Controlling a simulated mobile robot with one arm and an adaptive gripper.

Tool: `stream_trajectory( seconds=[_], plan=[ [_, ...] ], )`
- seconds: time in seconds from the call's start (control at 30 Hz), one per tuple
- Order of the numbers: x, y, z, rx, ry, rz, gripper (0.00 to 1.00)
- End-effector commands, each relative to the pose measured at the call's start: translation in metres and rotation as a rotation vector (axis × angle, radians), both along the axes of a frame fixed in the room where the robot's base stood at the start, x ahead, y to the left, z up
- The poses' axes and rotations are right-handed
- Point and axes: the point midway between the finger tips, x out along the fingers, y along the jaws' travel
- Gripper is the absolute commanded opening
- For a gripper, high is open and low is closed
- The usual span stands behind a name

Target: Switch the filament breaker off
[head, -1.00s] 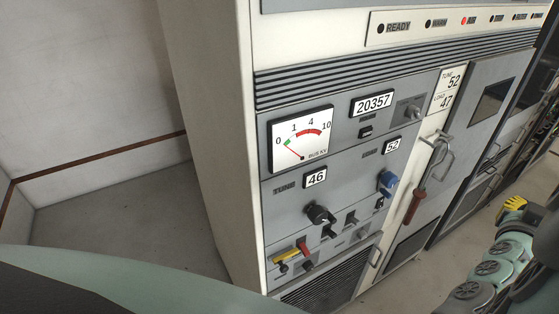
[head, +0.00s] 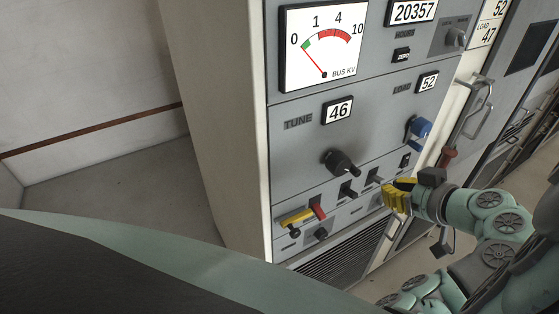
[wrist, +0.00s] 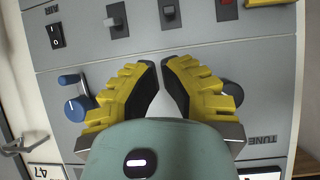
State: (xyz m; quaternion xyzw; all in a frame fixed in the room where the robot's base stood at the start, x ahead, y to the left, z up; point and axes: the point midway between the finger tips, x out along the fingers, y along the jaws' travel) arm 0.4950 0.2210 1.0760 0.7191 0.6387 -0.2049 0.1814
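Two small dark breaker levers, a left one (head: 347,189) and a right one (head: 373,175), sit on the lower panel of the grey cabinet in the head view. Their labels are too small to read, so I cannot tell which is the filament breaker. They also show in the wrist view, upside down, as a grey-plated lever (wrist: 168,13) and a lever beside it (wrist: 116,20). My gripper (head: 390,191) is just right of and below the right lever in the head view. In the wrist view its yellow fingers (wrist: 160,63) are slightly apart, with nothing between them.
A red switch (head: 318,206) and yellow handle (head: 297,217) are left of the levers. Above are a black tune knob (head: 341,163) and blue load knob (head: 419,128). An AIR rocker (wrist: 57,36) is nearby. A red-gripped hook (head: 447,157) hangs right. Floor at left is clear.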

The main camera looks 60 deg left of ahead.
Motion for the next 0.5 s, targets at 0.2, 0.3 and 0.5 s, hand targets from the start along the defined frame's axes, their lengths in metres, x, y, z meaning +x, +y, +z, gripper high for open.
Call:
stream_trajectory(
  seconds=[0.2,0.3,0.5],
  plan=[
    [-0.0077,0.0010,-0.0033,-0.005,-0.001,0.045,0.00],
    [-0.0076,0.0009,-0.0030,-0.005,-0.001,0.043,0.00],
    [-0.0071,0.0027,-0.0037,-0.004,-0.001,0.042,0.00]
  ],
)
